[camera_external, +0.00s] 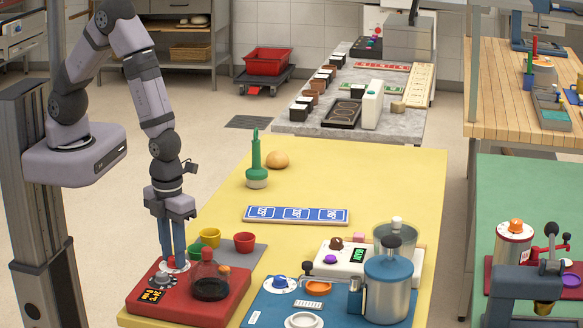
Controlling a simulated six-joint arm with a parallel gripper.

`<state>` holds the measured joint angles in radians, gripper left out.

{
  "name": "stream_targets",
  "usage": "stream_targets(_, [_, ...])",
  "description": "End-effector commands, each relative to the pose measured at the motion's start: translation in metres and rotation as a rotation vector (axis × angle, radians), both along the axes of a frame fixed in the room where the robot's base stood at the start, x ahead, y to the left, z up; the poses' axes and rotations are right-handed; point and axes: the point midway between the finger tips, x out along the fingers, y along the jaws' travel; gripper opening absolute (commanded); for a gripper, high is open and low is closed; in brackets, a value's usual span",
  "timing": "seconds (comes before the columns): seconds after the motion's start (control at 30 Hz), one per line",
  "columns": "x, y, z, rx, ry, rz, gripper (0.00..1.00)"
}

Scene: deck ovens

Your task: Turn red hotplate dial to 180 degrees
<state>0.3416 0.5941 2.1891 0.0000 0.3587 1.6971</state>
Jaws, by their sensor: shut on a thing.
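The red hotplate (207,309) sits at the front left corner of the yellow table (370,180). A small orange-lit display (152,295) shows on its left part; its digits are too small to read surely. My gripper (174,264) points straight down over the back left of the hotplate. Its fingers are shut on the hotplate dial, of which a pale, reddish part (164,278) shows at the fingertips. The fingers hide much of the dial, so I cannot tell its angle. A glass flask with dark contents (210,288) stands on the hotplate, just right of the fingers.
Green, yellow (210,237) and red (244,242) cups stand on a grey mat behind the hotplate. A blue tray (262,309) with a steel pot (387,290) lies to the right. A blue-and-white panel (296,215) lies behind. The table's left edge is close to my gripper.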

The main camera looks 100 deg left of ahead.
Motion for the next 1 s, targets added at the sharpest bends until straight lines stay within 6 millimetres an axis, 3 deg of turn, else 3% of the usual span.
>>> stream_targets(0.37, [0.001,0.000,0.000,-0.001,-0.002,-0.004,0.04])
stream_targets(0.4, [0.001,0.000,0.000,-0.001,-0.002,-0.004,0.31])
stream_targets(0.47, [0.001,0.000,0.000,-0.001,-0.002,-0.004,0.45])
stream_targets(1.0, [0.001,0.000,0.011,-0.002,-0.004,-0.003,0.45])
